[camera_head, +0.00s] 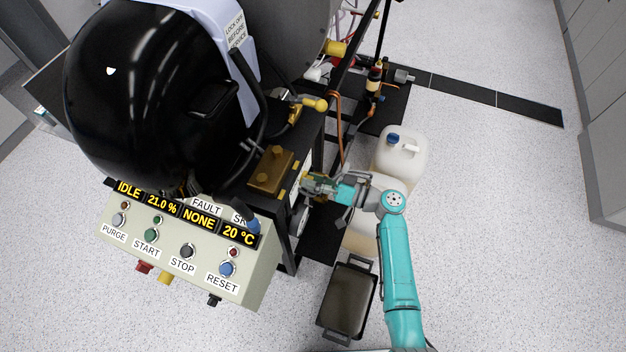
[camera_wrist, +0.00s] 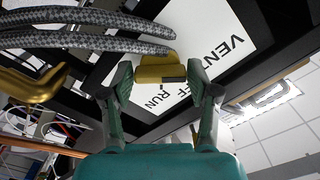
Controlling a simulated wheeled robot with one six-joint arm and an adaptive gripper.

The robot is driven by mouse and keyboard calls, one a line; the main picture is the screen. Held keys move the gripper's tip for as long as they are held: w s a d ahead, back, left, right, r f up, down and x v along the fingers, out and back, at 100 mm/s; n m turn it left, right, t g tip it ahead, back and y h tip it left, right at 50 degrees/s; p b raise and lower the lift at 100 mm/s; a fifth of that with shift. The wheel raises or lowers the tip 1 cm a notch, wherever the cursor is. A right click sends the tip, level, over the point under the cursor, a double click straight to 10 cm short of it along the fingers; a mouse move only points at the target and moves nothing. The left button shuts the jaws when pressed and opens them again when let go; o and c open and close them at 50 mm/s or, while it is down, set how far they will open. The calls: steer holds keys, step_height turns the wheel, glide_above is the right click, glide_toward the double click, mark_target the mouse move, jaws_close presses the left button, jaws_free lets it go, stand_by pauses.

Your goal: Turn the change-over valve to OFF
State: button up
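The change-over valve's yellow-brass handle (camera_wrist: 162,68) lies between my fingertips in the wrist view, in front of a white plate (camera_wrist: 215,40). The plate reads VENT and RUN, with a partly covered word ending in F between them. The handle hides part of that word. My gripper (camera_wrist: 160,75) is open, one finger on each side of the handle. Small gaps seem to show, but contact is hard to tell. In the head view my gripper (camera_head: 318,184) reaches left to the dark frame beside the burner, and hides most of the valve.
Braided hoses (camera_wrist: 90,32) and a brass pipe (camera_wrist: 30,82) lie close left of my fingers. The control panel (camera_head: 180,262) stands at left, under the black burner (camera_head: 150,95). A white canister (camera_head: 402,155) and a dark tray (camera_head: 347,298) are nearby. Floor at right is clear.

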steer(key=c, duration=0.5)
steer(key=shift+c, duration=0.2)
steer(key=shift+m, duration=4.4)
steer(key=o, duration=1.2)
steer(key=shift+c, duration=0.2)
